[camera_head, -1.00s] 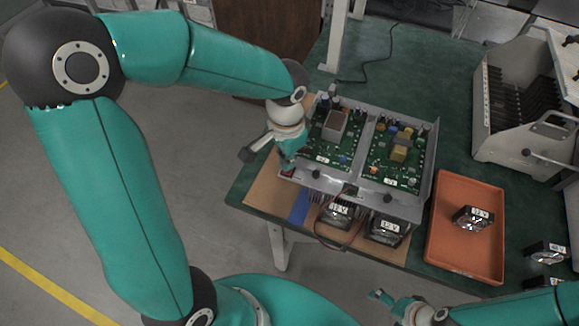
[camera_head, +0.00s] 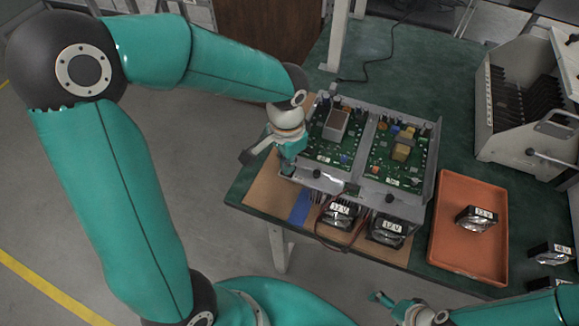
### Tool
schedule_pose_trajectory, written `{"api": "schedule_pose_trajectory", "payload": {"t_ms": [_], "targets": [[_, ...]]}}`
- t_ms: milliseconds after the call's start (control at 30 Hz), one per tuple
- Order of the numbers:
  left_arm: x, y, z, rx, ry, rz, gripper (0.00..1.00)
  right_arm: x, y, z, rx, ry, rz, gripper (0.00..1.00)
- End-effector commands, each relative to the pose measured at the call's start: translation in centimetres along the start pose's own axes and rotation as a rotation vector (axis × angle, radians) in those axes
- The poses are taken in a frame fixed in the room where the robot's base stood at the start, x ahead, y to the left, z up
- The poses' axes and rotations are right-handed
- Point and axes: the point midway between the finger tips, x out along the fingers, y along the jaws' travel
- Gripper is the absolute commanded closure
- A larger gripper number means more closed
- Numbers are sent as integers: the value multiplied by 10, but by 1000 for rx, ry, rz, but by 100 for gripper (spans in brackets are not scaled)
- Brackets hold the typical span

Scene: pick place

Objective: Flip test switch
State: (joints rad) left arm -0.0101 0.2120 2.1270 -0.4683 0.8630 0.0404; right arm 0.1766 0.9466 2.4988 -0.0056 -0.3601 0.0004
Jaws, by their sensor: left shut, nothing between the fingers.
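A metal test fixture (camera_head: 410,207) holding two green circuit boards, left (camera_head: 325,152) and right (camera_head: 385,177), sits on the table. My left gripper (camera_head: 289,162) is shut and empty, with its tips down at the fixture's left front corner. The test switch cannot be made out; the gripper covers that corner. Whether the fingertips touch anything there is unclear. My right gripper (camera_head: 381,299) is low in the picture, in front of the table, away from the fixture; its finger opening is too small to judge.
Two black 12 V units (camera_head: 341,214) (camera_head: 387,231) stand at the fixture's front. An orange tray (camera_head: 456,252) to the right holds another 12 V unit (camera_head: 476,218). A 48 V unit (camera_head: 550,253) lies farther right. A grey slotted rack (camera_head: 520,125) stands behind. Green tabletop is free behind the tray.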

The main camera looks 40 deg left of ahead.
Motion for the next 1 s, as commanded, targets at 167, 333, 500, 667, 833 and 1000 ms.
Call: {"api": "schedule_pose_trajectory", "payload": {"t_ms": [167, 333, 500, 667, 833, 1000], "targets": [[4, 0, 0, 0, 0, 0, 100, 3, 1, 0, 0, 0, 0, 3], [6, 0, 0, 0, 0, 0, 100, 5, 2, 0, 0, 0, 0, 3], [4, 0, 0, 1, -1, 0, 100, 3, 1, 0, 0, 0, 0, 3], [-5, 0, 0, 1, 0, 0, 100, -4, -2, 0, 0, 0, 0, 3], [-20, 0, 0, 0, 1, 0, 100, -15, -5, 0, 0, 0, 0, 3], [-34, 0, 0, 0, 1, 0, 100, -25, -9, 0, 0, 0, 0, 3]]}}
